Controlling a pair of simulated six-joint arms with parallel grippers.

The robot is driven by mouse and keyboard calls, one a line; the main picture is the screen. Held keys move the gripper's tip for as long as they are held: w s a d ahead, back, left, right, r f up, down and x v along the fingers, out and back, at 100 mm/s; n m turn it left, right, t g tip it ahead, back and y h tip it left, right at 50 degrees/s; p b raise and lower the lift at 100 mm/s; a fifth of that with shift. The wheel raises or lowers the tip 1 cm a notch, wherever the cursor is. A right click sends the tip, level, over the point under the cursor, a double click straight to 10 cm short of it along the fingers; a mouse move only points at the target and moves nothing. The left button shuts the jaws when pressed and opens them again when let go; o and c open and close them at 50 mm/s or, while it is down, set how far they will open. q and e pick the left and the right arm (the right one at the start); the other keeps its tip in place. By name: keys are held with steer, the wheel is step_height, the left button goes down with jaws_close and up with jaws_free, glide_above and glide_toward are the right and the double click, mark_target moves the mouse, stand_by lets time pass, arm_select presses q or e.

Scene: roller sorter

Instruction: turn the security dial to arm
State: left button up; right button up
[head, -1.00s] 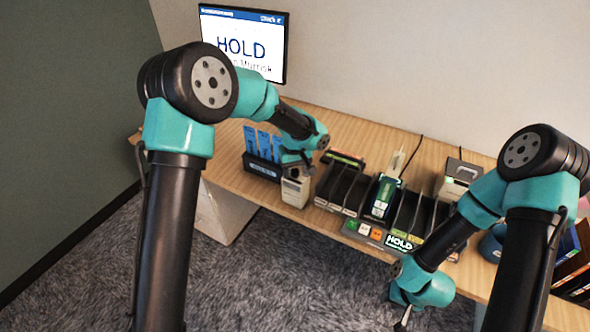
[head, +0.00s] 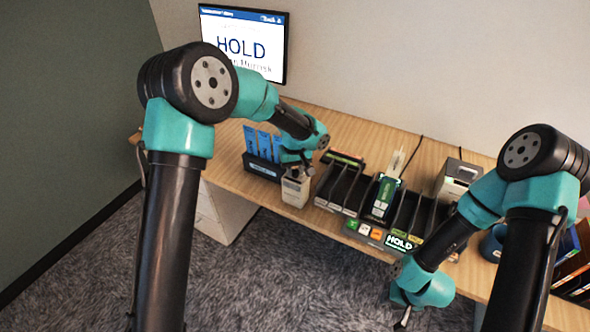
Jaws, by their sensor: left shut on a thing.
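A small beige box (head: 294,196) stands at the front edge of the wooden desk, left of the roller sorter. My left gripper (head: 297,173) points down onto the top of this box and is shut on the security dial there. The dial itself is hidden by the gripper, so its setting cannot be read. My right gripper (head: 403,320) hangs low in front of the desk, over the carpet, apart from everything. Its jaws are too small to tell open from shut.
A dark holder (head: 262,168) with blue cards stands left of the box. The sorter (head: 352,172) has dark lanes, coloured buttons and a HOLD display (head: 401,242). A wall screen (head: 245,42) also reads HOLD. Books stand at the right edge. The desk behind is partly clear.

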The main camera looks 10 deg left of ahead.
mark_target(295, 170)
arm_select(q)
steer(key=m, duration=0.4)
steer(key=shift+m, duration=0.4)
steer(key=m, duration=0.5)
steer(key=shift+m, duration=0.4)
steer(key=o, duration=0.9)
steer(key=shift+o, duration=0.2)
step_height(295, 170, up, 18)
steer(key=shift+f, duration=0.25)
